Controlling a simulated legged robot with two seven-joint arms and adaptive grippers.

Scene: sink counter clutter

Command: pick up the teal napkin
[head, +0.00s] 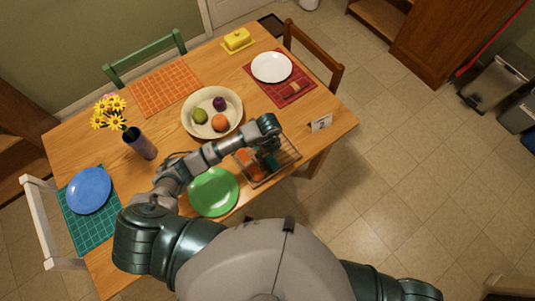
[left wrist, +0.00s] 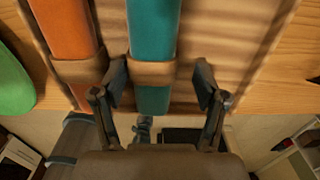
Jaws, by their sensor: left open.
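The teal napkin (left wrist: 152,30) is rolled, with a tan ring (left wrist: 152,73) around it. It lies in a shallow wooden tray (head: 292,166), beside a rolled orange napkin (left wrist: 65,30) that also has a tan ring. My left gripper (left wrist: 160,82) is open, with one finger on each side of the teal napkin near its ring. The left finger sits in the gap between the two napkins. I cannot tell whether either finger touches. In the head view my left wrist hangs over the tray and hides much of the teal napkin. My right gripper is not in view.
A green plate (head: 214,192) stands close left of the tray. A cream bowl of fruit (head: 190,128) is behind it. A card with a number (head: 321,123) stands right, near the table edge. A vase of yellow flowers (head: 140,145) and a blue plate (head: 89,190) are further left.

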